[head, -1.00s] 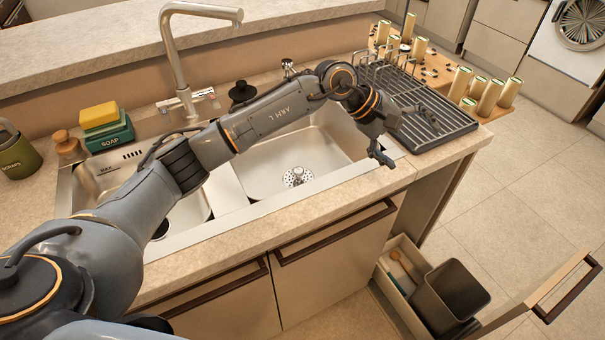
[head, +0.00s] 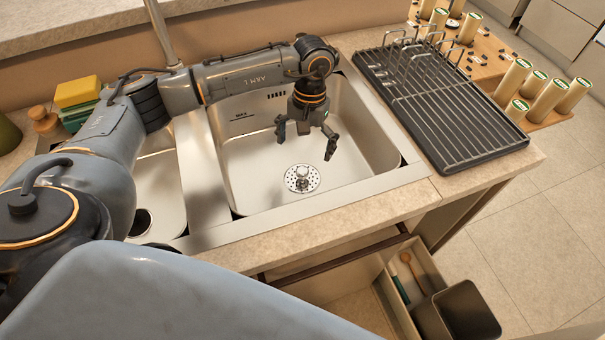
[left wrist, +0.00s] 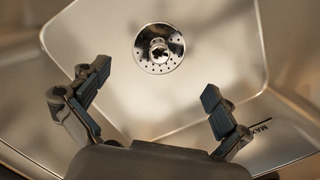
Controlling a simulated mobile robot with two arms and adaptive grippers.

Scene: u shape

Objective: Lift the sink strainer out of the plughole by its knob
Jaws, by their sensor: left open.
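The sink strainer (head: 302,178) is a shiny round perforated disc with a raised knob at its middle. It sits in the plughole on the floor of the right-hand basin (head: 250,150). The strainer also shows in the left wrist view (left wrist: 159,48), above and between the fingers. My left gripper (head: 306,145) points down into this basin, above and behind the strainer. It is open, with nothing between its fingers (left wrist: 152,100), and is apart from the knob. My right gripper does not show.
The left basin (head: 160,195) is partly covered by my left arm. A dark drying rack (head: 450,115) stands right of the sink, with several pale cylinders on a wooden board beyond. Below the counter, a drawer with a dark bin (head: 465,312) is open.

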